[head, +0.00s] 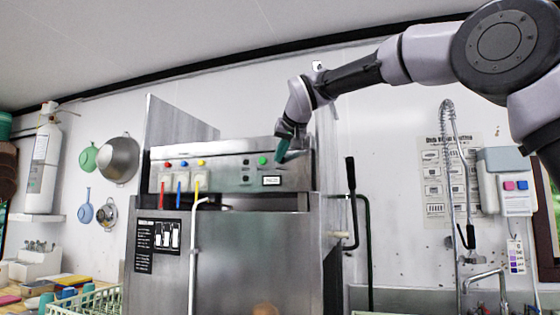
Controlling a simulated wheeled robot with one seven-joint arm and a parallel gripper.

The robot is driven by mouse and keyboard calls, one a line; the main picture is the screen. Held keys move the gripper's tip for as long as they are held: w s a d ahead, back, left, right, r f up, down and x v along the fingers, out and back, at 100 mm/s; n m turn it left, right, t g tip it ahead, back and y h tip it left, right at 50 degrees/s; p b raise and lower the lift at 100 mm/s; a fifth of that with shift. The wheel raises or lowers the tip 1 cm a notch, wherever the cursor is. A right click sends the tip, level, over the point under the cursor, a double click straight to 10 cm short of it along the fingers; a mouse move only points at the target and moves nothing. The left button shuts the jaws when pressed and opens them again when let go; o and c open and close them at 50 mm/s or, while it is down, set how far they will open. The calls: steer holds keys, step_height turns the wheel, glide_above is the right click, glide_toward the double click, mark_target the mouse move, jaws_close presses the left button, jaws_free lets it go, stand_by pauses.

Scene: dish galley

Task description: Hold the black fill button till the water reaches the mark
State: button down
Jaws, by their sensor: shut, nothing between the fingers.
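The steel machine's control panel (220,172) faces me at mid-left. It carries a dark button (245,161) with another dark control (245,177) below it; I cannot tell which is the fill button. A green button (263,160) lies just right of the upper one. My gripper (281,157) is shut and empty, its teal fingers pointing down in front of the panel, right of the green button. I cannot tell whether the fingers touch the panel. A small white display (271,181) sits below. I cannot make out the water or its mark.
A pale pipe (194,240) rises in front of the machine. A black handle (352,205) stands at its right, and a spray hose (450,170) farther right. A green rack (88,303) is at lower left.

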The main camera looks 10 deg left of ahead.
stand_by(0.7)
steer(key=shift+s, duration=0.85)
steer(key=shift+s+a, duration=0.15)
steer(key=shift+s, duration=1.15)
steer(key=shift+s+a, duration=0.1)
steer(key=shift+s, duration=1.15)
